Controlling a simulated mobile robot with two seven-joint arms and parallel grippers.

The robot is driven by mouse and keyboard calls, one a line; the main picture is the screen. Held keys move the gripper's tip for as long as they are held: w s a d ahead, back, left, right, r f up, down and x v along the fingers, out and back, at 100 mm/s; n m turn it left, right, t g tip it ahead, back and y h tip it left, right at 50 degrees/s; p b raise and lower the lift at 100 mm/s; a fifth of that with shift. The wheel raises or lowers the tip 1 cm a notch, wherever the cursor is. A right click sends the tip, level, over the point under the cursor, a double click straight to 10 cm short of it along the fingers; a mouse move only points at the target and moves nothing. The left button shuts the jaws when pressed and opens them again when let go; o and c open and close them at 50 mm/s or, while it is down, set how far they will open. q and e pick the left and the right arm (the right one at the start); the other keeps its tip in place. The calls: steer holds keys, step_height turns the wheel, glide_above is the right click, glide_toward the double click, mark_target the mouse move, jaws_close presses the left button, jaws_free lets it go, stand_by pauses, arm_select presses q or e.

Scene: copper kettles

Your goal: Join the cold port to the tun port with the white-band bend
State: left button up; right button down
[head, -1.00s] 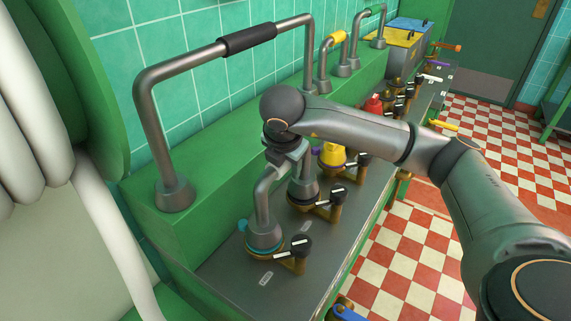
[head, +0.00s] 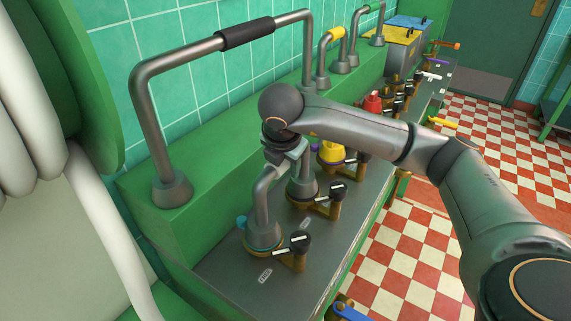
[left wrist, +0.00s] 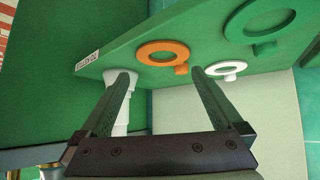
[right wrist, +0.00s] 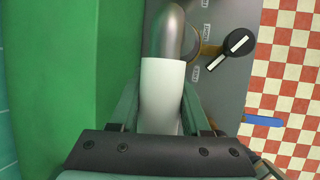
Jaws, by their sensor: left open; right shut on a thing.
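My right gripper (head: 285,148) is shut on the top of a steel bend (head: 261,205). The right wrist view shows the bend's white band (right wrist: 162,95) between the jaws. The bend's near cone foot stands at the front port (head: 264,246), beside a black-handled valve (head: 300,242). Its other foot (head: 302,187) stands at the port behind, beside a second black handle (head: 338,190). I cannot tell whether both feet are fully seated. Port labels are too small to read. My left gripper (left wrist: 161,75) is open and empty, in the left wrist view only.
A tall pipe with a black sleeve (head: 246,34) rises from the green ledge. A yellow part (head: 331,153) and several valves line the counter behind. In the left wrist view are an orange ring (left wrist: 163,53), a white ring (left wrist: 227,69) and a pale stepped piece (left wrist: 122,108).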

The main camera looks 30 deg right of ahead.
steer(key=shift+c, duration=1.6)
jaws_free()
steer(key=shift+o, duration=0.2)
steer(key=shift+f, duration=0.1)
